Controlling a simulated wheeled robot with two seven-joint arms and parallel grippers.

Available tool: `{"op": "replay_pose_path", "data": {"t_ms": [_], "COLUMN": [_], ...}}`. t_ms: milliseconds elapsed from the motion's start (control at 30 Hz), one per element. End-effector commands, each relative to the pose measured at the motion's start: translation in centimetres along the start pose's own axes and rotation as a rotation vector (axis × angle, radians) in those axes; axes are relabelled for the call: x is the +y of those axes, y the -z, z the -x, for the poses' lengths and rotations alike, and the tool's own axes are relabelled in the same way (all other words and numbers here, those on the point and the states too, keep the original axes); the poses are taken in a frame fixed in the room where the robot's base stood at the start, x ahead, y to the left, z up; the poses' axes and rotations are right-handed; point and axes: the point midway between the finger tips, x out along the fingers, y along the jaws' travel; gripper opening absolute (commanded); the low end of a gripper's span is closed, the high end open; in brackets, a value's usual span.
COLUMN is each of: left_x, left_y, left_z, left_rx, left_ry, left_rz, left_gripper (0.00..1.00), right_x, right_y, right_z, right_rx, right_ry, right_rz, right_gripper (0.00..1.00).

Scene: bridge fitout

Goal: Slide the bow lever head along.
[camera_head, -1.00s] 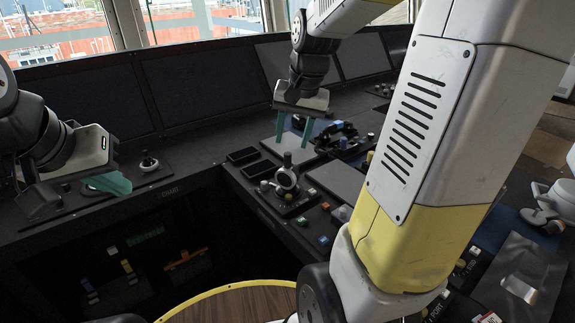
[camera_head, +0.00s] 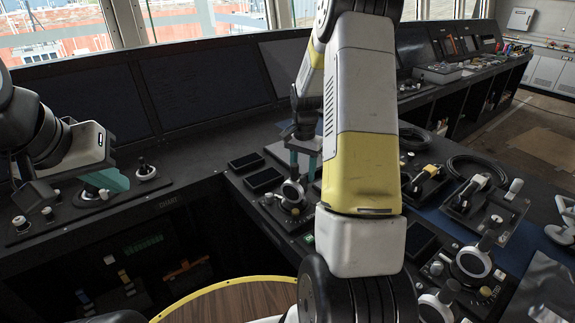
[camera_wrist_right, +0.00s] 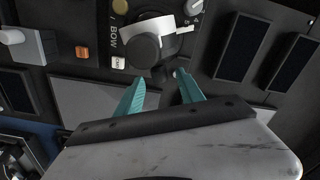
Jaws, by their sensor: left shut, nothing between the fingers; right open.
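The bow lever is in the right wrist view, beside a plate lettered BOW. Its dark round head (camera_wrist_right: 143,50) sits in front of a pale ring. In the head view a lever with a pale ring (camera_head: 292,192) stands on the console below my right gripper (camera_head: 301,160). My right gripper's teal fingers (camera_wrist_right: 162,88) are apart, with nothing between them. They point toward the lever head and look short of it. My left gripper (camera_head: 112,182) is shut and empty over the left console. My right arm hides part of the console.
Two dark flat panels (camera_head: 263,180) lie left of the lever. More levers, such as one with a pale ring (camera_head: 474,263), stand on the right console. A yellow-rimmed round wooden surface (camera_head: 235,303) is at the bottom.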

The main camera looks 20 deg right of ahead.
Motion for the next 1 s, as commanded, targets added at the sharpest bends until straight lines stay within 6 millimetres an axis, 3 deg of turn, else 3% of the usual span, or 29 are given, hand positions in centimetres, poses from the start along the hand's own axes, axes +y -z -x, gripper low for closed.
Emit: {"op": "replay_pose_path", "data": {"t_ms": [133, 433, 467, 700, 1000], "left_x": [0.0, 0.0, 0.0, 0.0, 0.0], "left_y": [0.0, 0.0, 0.0, 0.0, 0.0], "left_z": [0.0, 0.0, 0.0, 0.0, 0.0], "left_rx": [0.0, 0.0, 0.0, 0.0, 0.0], "left_ry": [0.0, 0.0, 0.0, 0.0, 0.0], "left_rz": [0.0, 0.0, 0.0, 0.0, 0.0], "left_gripper": [0.0, 0.0, 0.0, 0.0, 0.0], "right_x": [0.0, 0.0, 0.0, 0.0, 0.0], "right_y": [0.0, 0.0, 0.0, 0.0, 0.0], "right_z": [-1.4, -1.7, -1.7, -1.7, -1.7], "right_rx": [0.0, 0.002, 0.002, 0.002, 0.001], "right_ry": [0.0, 0.001, 0.001, 0.001, 0.001], "right_rz": [0.001, 0.002, 0.002, 0.002, 0.002], "right_gripper": [0.45, 0.45, 0.43, 0.0, 0.0]}}
